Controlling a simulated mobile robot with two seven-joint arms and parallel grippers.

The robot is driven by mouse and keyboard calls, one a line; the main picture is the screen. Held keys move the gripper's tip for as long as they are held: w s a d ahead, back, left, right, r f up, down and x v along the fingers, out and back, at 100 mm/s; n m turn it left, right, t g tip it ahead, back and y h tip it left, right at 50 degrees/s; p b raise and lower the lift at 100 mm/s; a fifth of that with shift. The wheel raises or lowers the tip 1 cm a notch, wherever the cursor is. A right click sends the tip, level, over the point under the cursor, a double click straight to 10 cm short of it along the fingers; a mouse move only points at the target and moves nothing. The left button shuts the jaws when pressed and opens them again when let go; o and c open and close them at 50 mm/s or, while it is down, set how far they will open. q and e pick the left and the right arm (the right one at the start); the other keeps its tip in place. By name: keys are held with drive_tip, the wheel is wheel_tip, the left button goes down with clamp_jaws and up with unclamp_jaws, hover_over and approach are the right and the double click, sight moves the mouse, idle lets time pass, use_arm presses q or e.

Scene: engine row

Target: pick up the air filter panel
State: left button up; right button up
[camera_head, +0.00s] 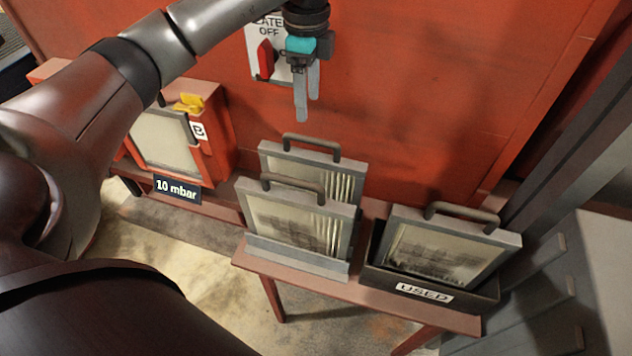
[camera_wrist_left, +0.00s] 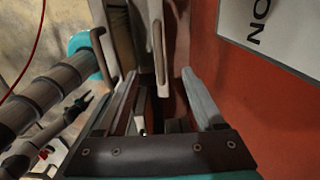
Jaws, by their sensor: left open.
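Framed air filter panels with grey handles stand at several spots, and I cannot tell which one the task names. One panel (camera_head: 290,222) is at the front of the middle rack, with another panel (camera_head: 325,168) just behind it. A third panel (camera_head: 440,252) leans in the box marked USED, and a fourth panel (camera_head: 163,140) sits in the red housing. My left gripper (camera_head: 307,105) is open and empty, pointing down above and behind the rack, apart from the handles. In the left wrist view its fingers (camera_wrist_left: 158,88) are spread.
A red wall (camera_head: 420,90) stands close behind my left gripper, with a switch plate and red knob (camera_head: 265,60). The USED box (camera_head: 425,292) and rack share a narrow bench. Grey posts stand right.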

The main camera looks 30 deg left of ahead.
use_arm(q)
hover_over(309, 138)
wheel_tip(309, 138, down, 4)
drive_tip(key=shift+s+a+f, duration=0.1)
drive_tip(key=shift+f, duration=0.05)
wheel_tip(309, 138, down, 4)
drive_tip(key=shift+r+b, duration=0.1)
drive_tip(key=shift+b, duration=0.25)
drive_tip(key=shift+f, duration=0.45)
drive_tip(key=shift+w+d+f, duration=0.15)
drive_tip(key=shift+f, duration=1.05)
drive_tip(key=shift+w+d+f, duration=0.1)
drive_tip(key=shift+f, duration=1.05)
clamp_jaws()
use_arm(e)
drive_tip(key=shift+s+f, duration=0.65)
drive_tip(key=shift+f, duration=0.05)
use_arm(q)
drive_tip(key=shift+r, duration=0.1)
